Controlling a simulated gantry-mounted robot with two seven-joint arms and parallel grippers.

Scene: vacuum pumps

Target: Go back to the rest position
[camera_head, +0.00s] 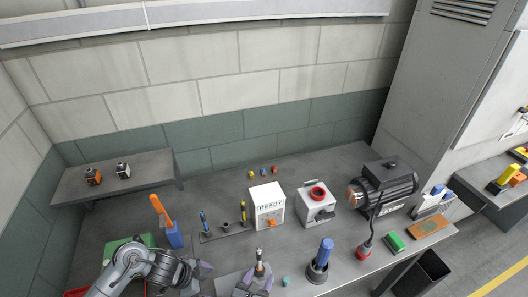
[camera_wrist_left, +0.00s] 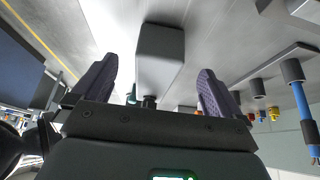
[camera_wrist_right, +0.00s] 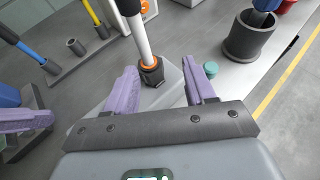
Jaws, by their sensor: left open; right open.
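In the head view my left arm reaches in from the lower left. Its gripper (camera_head: 204,276) is open with purple fingers near the bench's front; it also shows in the left wrist view (camera_wrist_left: 150,92). A grey block (camera_wrist_left: 160,55) shows beyond its fingertips, with nothing held. My right gripper (camera_head: 256,282) is open low in the middle. In the right wrist view (camera_wrist_right: 160,82) its purple fingers stand either side of an upright tool (camera_wrist_right: 143,45) with an orange ring, in a grey block (camera_wrist_right: 172,88). Gaps show on both sides of the tool.
A white READY box (camera_head: 266,203), a grey box with a red ring (camera_head: 316,203) and a black pump (camera_head: 386,184) stand behind. A blue-handled tool in a dark cup (camera_head: 318,268) is right of my right gripper. A tool rack (camera_head: 226,230) stands behind both grippers.

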